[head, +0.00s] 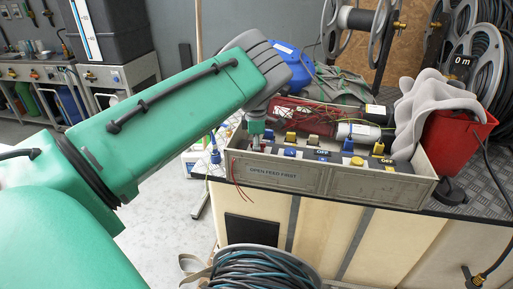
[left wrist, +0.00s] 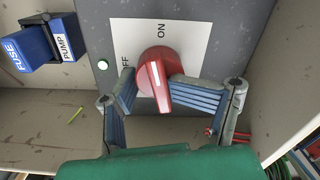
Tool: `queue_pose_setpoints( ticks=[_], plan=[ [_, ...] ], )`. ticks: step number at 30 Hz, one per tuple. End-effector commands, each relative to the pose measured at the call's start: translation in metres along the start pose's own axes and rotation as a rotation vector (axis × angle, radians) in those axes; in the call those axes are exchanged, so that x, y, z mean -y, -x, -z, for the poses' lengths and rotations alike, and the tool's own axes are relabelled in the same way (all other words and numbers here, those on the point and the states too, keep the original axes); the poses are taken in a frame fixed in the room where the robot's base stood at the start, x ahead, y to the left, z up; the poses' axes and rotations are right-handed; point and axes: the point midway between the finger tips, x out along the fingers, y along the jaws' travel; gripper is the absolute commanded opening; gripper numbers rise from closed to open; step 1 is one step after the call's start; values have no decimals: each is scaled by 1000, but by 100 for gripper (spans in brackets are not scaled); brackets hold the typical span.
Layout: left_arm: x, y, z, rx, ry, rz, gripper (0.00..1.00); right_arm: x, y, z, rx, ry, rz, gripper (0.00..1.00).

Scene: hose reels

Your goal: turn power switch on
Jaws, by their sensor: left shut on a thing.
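The power switch is a red rotary knob (left wrist: 158,70) on a white plate (left wrist: 190,42) marked ON, with a partly covered second label ending in FF. The knob bears a white line on its handle. My left gripper (left wrist: 153,92) has its blue-padded fingers on either side of the knob, shut on it. In the head view the left gripper (head: 256,127) reaches down into the left end of a grey box (head: 300,178) labelled OPEN FEED FIRST; the knob is hidden there. My right gripper is in neither view.
Box walls stand close around the gripper. A red bin (head: 455,140) with grey cloth stands right of the box.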

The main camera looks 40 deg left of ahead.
Motion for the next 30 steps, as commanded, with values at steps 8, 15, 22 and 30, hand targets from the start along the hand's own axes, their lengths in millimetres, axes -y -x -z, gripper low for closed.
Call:
queue_pose_setpoints(
  ticks=[8,15,22,30],
  plan=[
    [-5,3,-3,2,0,-20,8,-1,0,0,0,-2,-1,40],
    [-5,4,-5,8,-3,-20,7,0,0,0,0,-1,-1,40],
    [-5,5,-7,9,-13,-23,7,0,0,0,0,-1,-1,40],
    [-5,6,-8,12,-115,-23,7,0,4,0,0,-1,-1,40]
  ],
)
